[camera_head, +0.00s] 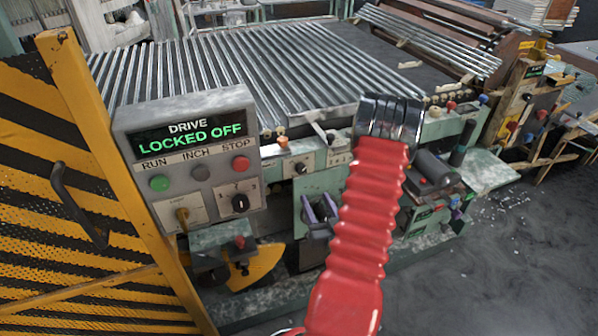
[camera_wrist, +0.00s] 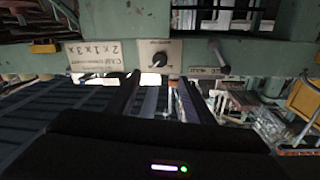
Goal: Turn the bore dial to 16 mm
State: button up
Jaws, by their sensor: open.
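In the wrist view, a small black dial knob (camera_wrist: 160,59) sits on a pale plate on a green panel. Its scale marks are too small to read. My gripper (camera_wrist: 158,80) is open and empty; its two dark fingers point toward the panel, on either side of the knob's line. The fingers appear apart from the knob.
A control box (camera_head: 186,107) reads "DRIVE LOCKED OFF" and carries push buttons and a selector knob (camera_head: 239,203). A yellow-black striped gate (camera_head: 70,180) stands at left. In the wrist view, a lever (camera_wrist: 219,55) is right of the dial and a lettered plate (camera_wrist: 98,57) left.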

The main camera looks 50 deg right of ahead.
aim_at(302, 171)
jog(key=shift+w, duration=0.1)
jog(key=x, duration=1.3)
jog(key=shift+w+d, duration=0.2)
jog(key=shift+w, duration=0.1)
jog(key=shift+c, duration=0.5)
jog(key=c, duration=0.9)
jog(key=shift+c, duration=0.2)
